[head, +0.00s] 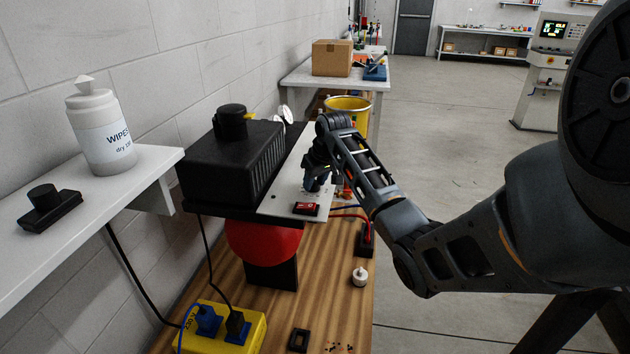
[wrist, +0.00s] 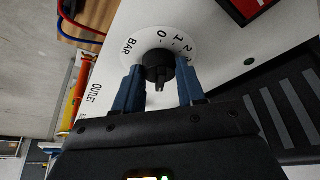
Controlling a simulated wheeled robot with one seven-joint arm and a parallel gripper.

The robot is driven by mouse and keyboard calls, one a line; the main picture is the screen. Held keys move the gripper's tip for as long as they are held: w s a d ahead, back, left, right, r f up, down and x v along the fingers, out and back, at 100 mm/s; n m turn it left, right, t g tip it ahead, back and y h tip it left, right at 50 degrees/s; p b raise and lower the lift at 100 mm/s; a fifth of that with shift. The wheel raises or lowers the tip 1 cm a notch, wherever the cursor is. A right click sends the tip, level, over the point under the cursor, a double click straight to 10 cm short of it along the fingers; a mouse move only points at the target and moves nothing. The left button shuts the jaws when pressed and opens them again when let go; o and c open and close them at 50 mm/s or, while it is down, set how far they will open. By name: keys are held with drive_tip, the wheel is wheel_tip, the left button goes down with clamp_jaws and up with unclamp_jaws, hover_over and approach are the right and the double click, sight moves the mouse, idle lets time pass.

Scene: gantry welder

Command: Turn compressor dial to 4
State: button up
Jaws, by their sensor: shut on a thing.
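The compressor dial is a black knob (wrist: 158,68) on a round white scale (wrist: 163,40) marked BAR, 0, 1, 2 and more, partly hidden by a finger. My gripper (wrist: 160,88) has its two blue fingers on either side of the knob and is shut on it. In the head view my gripper (head: 318,178) is at the panel of the compressor (head: 232,160), and the arm hides the dial there. The knob's pointer position cannot be clearly read.
A red switch (head: 306,208) sits on the panel near my gripper. A wooden bench (head: 325,290) below carries a yellow power box (head: 225,330) and a small white bottle (head: 360,276). A wall shelf (head: 160,165) at left holds a wipes tub (head: 100,130).

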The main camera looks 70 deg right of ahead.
drive_tip(key=c, duration=0.4)
drive_tip(key=shift+n, duration=0.3)
drive_tip(key=n+y, duration=0.1)
drive_tip(key=n, duration=0.1)
drive_tip(key=n+p, duration=0.1)
drive_tip(key=n, duration=0.1)
drive_tip(key=shift+d+n+t+y, duration=0.15)
drive_tip(key=shift+n+t+y, duration=0.15)
drive_tip(key=shift+t+y, duration=0.1)
drive_tip(key=n+y, duration=0.1)
drive_tip(key=n, duration=0.2)
drive_tip(key=shift+d, duration=0.1)
drive_tip(key=shift+n+y+b, duration=0.7)
drive_tip(key=shift+n+b, duration=0.1)
drive_tip(key=shift+n, duration=0.9)
